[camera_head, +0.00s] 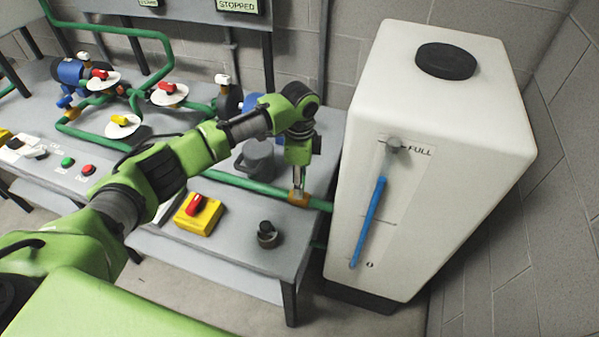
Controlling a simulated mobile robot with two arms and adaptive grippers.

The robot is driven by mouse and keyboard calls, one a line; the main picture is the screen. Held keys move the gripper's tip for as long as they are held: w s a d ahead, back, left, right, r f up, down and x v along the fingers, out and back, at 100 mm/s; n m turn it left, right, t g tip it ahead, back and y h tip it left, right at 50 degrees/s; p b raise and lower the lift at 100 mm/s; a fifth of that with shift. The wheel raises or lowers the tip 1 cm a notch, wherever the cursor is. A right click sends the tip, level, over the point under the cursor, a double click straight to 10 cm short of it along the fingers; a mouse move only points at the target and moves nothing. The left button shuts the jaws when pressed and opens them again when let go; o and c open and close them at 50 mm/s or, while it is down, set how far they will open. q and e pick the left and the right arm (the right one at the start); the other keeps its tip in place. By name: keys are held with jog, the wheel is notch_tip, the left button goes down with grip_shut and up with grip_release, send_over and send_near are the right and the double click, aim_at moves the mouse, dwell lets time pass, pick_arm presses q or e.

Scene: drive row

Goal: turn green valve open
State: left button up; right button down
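My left arm reaches in from the left, and its gripper (299,188) points down at a brass-coloured valve body (297,199) on the green pipe (250,184) at the bench's right end. The gripper covers the top of this valve. I cannot see a green handle there, nor whether the fingers are around it or only above it. Whether they are open or shut is too small to tell. Farther left, other valves have red handles (166,88) and a yellow handle (120,120) over white discs. My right gripper is not in view.
A white tank (440,120) with a black cap and blue level gauge stands close right of the gripper. On the grey bench (235,244) are a yellow box with a red switch (199,214), a black knob (268,235) and a grey pump (256,158).

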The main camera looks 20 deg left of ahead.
pick_arm(q)
jog(key=n+p, duration=0.3)
jog(key=p, duration=0.1)
jog(key=n+p, duration=0.4)
jog(key=shift+d+r, duration=0.1)
jog(key=shift+r, duration=0.1)
jog(key=n+p, duration=0.2)
jog(key=n, duration=0.2)
jog(key=shift+p, duration=0.4)
jog(key=shift+f+n+p, duration=0.2)
jog(key=shift+n+p, duration=1.05)
jog(key=shift+n, duration=0.95)
jog(key=o, duration=1.1)
notch_tip(320, 180, up, 12)
